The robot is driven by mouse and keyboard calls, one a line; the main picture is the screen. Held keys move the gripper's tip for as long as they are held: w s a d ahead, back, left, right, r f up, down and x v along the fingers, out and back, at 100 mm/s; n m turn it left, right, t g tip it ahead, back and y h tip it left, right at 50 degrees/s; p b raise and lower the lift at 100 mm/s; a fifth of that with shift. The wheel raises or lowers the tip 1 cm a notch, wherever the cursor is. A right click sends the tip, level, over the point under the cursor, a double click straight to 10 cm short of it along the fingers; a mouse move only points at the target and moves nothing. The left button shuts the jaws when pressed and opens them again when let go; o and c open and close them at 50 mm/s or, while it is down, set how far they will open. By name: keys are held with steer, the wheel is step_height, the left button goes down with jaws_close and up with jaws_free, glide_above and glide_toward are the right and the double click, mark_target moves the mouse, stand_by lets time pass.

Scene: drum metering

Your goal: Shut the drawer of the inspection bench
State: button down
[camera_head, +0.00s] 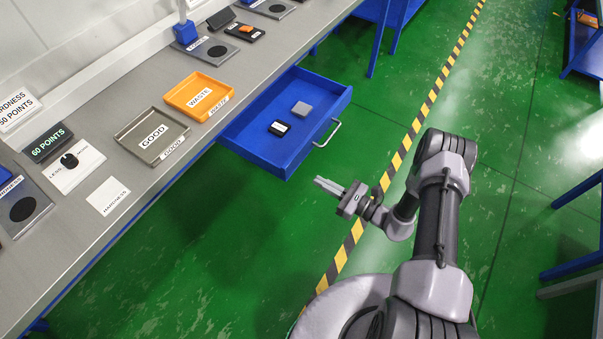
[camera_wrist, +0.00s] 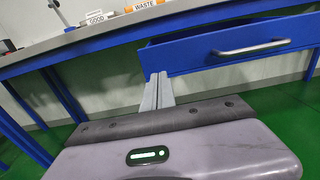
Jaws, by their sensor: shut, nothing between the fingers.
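The blue drawer (camera_head: 262,136) of the inspection bench (camera_head: 120,103) stands pulled out from under the bench top. A silver bar handle (camera_head: 328,133) is on its front. In the wrist view the drawer front (camera_wrist: 195,55) and its handle (camera_wrist: 252,48) show above and to the right of my fingers.
On the bench top are an orange WASTE tray (camera_head: 181,101), a grey GOOD tray (camera_head: 134,147) and a dial panel (camera_head: 80,174). A yellow-black floor stripe (camera_head: 400,150) runs alongside the bench. Blue-legged furniture (camera_head: 575,232) stands at the right. Green floor between is clear.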

mark_target(293, 167)
steer(key=b+x, duration=0.2)
steer(key=x, duration=0.5)
steer(key=shift+w+a, duration=0.2)
steer(key=shift+a, duration=0.1)
